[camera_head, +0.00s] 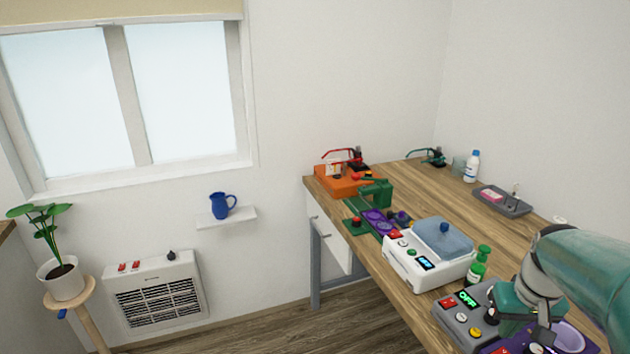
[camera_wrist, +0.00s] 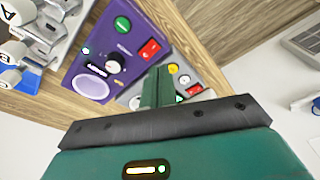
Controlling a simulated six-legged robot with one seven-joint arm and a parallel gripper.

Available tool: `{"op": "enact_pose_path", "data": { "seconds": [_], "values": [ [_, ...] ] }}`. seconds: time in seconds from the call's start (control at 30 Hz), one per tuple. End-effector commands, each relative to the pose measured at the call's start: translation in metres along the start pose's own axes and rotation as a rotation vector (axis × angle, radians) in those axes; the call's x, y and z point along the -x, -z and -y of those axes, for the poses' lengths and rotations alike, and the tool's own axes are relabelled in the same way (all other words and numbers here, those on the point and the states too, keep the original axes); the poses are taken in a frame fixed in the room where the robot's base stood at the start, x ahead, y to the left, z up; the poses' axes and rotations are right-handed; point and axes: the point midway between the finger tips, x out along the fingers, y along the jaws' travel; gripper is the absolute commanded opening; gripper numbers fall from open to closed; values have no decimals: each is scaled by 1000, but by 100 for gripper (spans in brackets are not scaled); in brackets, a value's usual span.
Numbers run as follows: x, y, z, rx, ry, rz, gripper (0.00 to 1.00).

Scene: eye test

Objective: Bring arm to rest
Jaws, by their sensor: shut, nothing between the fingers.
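My gripper (camera_wrist: 157,88) is shut and empty in the wrist view, its green fingers together over the gap between a purple device and a grey device. In the head view my green arm reaches in from the right edge, and its end is low over the front of the desk. The purple device (camera_wrist: 98,62) has a green button, a red switch, a dark knob and a pale oval. The grey device (camera_head: 467,318) has an OFF display and coloured buttons; it also shows behind the fingers in the wrist view (camera_wrist: 205,92).
The wooden desk (camera_head: 450,205) holds a white device with a blue-grey lid (camera_head: 445,238), a green bottle (camera_head: 478,265), an orange device (camera_head: 340,182), a white bottle (camera_head: 472,167) and a grey tray (camera_head: 503,202). A heater (camera_head: 155,290), plant (camera_head: 62,275) and blue jug (camera_head: 222,205) stand left, off the desk.

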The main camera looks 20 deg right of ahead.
Motion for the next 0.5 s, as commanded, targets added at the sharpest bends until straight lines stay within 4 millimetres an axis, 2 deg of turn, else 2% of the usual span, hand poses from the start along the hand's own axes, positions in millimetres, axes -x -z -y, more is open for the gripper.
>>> {"op": "enact_pose_path", "data": {
  "seconds": [0.07,0.17,0.27,0.33,0.4,0.5],
  "values": [
    [1,1,6,7,6,-6,0],
    [6,3,32,42,30,-34,0],
    [19,3,84,107,71,-87,0],
    [32,-4,129,166,101,-133,0],
    [45,-18,171,225,124,-180,0],
    [60,-44,222,304,140,-241,0]
  ]
}}
